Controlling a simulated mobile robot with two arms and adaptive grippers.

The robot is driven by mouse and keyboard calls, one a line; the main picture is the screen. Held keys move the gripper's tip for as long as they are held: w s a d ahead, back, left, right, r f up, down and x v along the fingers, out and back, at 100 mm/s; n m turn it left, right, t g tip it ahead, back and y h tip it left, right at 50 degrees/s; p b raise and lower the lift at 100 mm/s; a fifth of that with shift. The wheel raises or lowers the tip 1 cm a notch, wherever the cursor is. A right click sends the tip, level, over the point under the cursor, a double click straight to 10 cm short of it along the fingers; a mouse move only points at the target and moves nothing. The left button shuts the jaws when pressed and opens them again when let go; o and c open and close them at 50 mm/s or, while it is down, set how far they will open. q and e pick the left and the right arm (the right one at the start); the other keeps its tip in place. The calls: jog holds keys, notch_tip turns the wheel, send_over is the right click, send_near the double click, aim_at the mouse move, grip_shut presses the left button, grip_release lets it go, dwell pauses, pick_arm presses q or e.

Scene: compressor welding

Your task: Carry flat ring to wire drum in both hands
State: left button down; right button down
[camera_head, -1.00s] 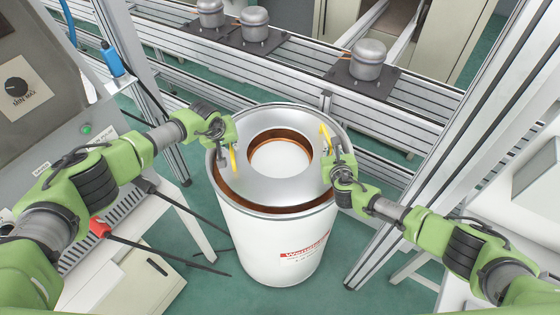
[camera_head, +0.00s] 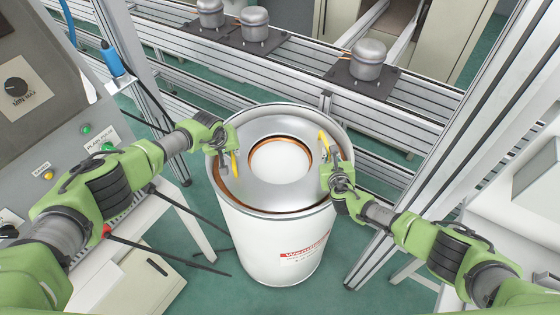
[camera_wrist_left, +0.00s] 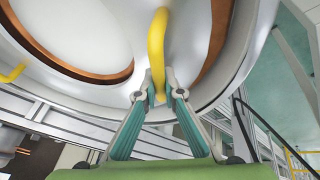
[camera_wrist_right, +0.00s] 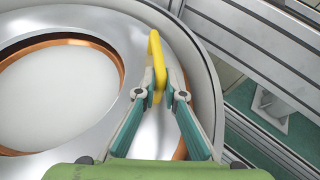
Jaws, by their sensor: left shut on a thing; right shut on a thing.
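The flat ring (camera_head: 285,194) is a silver disc with a wide centre hole and two yellow handles. It lies level within the rim of the white wire drum (camera_head: 275,248), with copper-coloured wire showing in the hole and at its edges. My left gripper (camera_head: 232,160) is shut on the left yellow handle (camera_wrist_left: 157,45). My right gripper (camera_head: 325,164) is shut on the right yellow handle (camera_wrist_right: 155,62). Whether the ring rests on the wire or hangs just above it, I cannot tell.
A conveyor frame (camera_head: 300,75) runs behind the drum and carries several grey compressors (camera_head: 367,60) on dark plates. A control panel (camera_head: 60,130) stands at the left, and an aluminium post (camera_head: 440,140) rises at the right. Dark rods cross the floor left of the drum.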

pick_arm(q)
jog(key=c, duration=2.2)
grip_release()
pick_arm(e)
jog(key=c, duration=2.1)
grip_release()
jog(key=shift+c, duration=0.2)
pick_arm(q)
jog(key=shift+o, duration=0.2)
jog(key=shift+r, duration=0.1)
pick_arm(e)
jog(key=shift+s, duration=0.1)
pick_arm(q)
jog(key=v, duration=1.2)
pick_arm(e)
jog(key=shift+v, duration=6)
